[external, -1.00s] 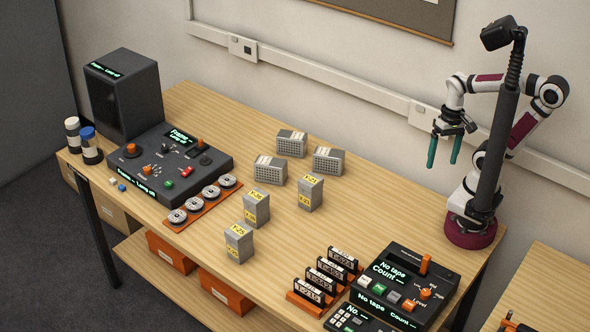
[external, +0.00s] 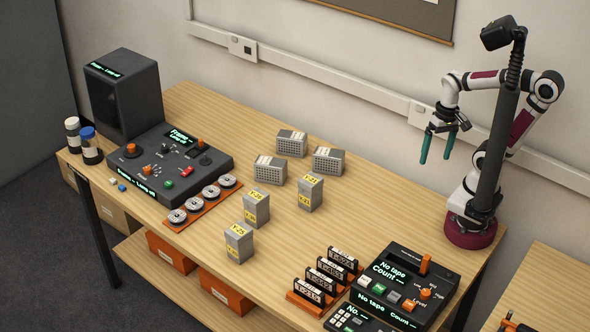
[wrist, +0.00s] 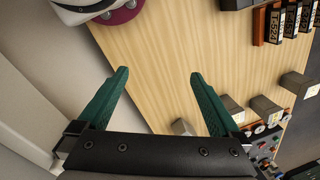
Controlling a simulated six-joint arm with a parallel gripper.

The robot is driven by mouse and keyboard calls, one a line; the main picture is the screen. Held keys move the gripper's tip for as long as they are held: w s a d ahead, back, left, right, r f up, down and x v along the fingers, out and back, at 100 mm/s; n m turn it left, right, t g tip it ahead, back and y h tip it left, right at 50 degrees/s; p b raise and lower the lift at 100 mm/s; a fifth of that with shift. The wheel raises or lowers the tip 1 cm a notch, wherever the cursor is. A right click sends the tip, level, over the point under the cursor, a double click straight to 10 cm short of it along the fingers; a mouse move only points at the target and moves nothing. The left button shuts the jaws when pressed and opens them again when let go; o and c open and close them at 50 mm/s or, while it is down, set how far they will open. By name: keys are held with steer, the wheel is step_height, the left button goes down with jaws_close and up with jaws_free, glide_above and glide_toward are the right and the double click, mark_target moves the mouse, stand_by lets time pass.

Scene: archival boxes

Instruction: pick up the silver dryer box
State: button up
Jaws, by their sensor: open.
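Several silver-grey boxes stand on the wooden table. Three have perforated, grille-like faces: a back one (external: 291,143), a right one (external: 328,160) and a front left one (external: 270,170). Three upright ones carry yellow labels: one marked Y-21 (external: 310,193), a middle one (external: 256,208) and one marked Y-25 (external: 239,243). I cannot tell from lettering which is the dryer box. My gripper (external: 436,158) is open and empty, high above the table's right end, well apart from every box. In the wrist view its green fingers (wrist: 159,74) are spread, with a grey box (wrist: 184,127) partly visible beyond them.
Black tape cassettes (external: 325,277) in orange holders and a tape counter console (external: 405,285) stand at the front right. A dark control console (external: 170,160), reels on an orange strip (external: 203,200) and a black speaker-like cabinet (external: 125,95) are at the left. The table's right-back area is clear.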

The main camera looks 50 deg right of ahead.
steer(key=w+f+n+t+h, duration=0.1)
steer(key=w+n+t, duration=0.25)
steer(key=w, duration=1.55)
steer(key=n+t+y, duration=0.4)
steer(key=n+t, duration=0.2)
steer(key=t, duration=0.3)
glide_above(285, 165)
steer(key=f, duration=0.9)
steer(key=shift+w+d+f, duration=0.1)
steer(key=shift+w+f, duration=0.05)
steer(key=shift+w, duration=0.05)
steer(key=shift+y, duration=0.3)
steer(key=f, duration=0.7)
steer(key=shift+w+a+f, duration=0.1)
steer(key=shift+a+f, duration=0.2)
steer(key=shift+f, duration=0.05)
steer(key=x, duration=0.3)
steer(key=shift+r, duration=0.2)
jaws_close()
